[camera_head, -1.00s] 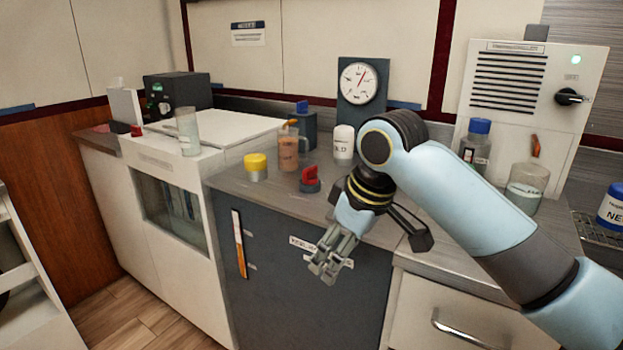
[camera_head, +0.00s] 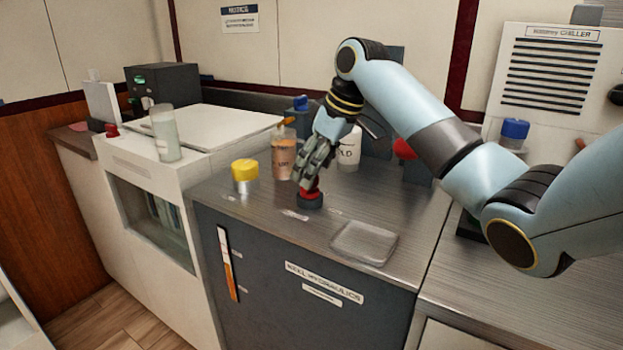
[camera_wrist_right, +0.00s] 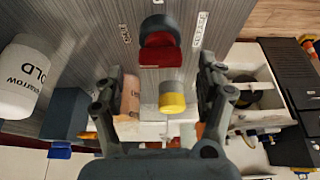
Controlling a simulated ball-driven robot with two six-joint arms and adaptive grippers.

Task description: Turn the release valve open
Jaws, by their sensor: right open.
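The release valve is a red handle on a round dark base (camera_head: 310,200), standing on the steel counter top near its front edge. My right gripper (camera_head: 308,180) comes down over it from behind, its fingers hiding most of the handle in the head view. In the right wrist view the red handle (camera_wrist_right: 160,62) lies ahead of the open fingertips (camera_wrist_right: 160,85), roughly centred between them. The fingers look apart from the handle there; contact cannot be told. Small white labels flank the valve, one reading RELEASE (camera_wrist_right: 197,30). My left gripper is not in view.
A yellow-capped jar (camera_head: 245,178) and an amber bottle (camera_head: 284,158) stand left of the valve. A white HOLD bottle (camera_head: 349,150) stands behind right. A clear shallow tray (camera_head: 364,243) lies at front right. The counter (camera_head: 420,210) is bare right of the tray.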

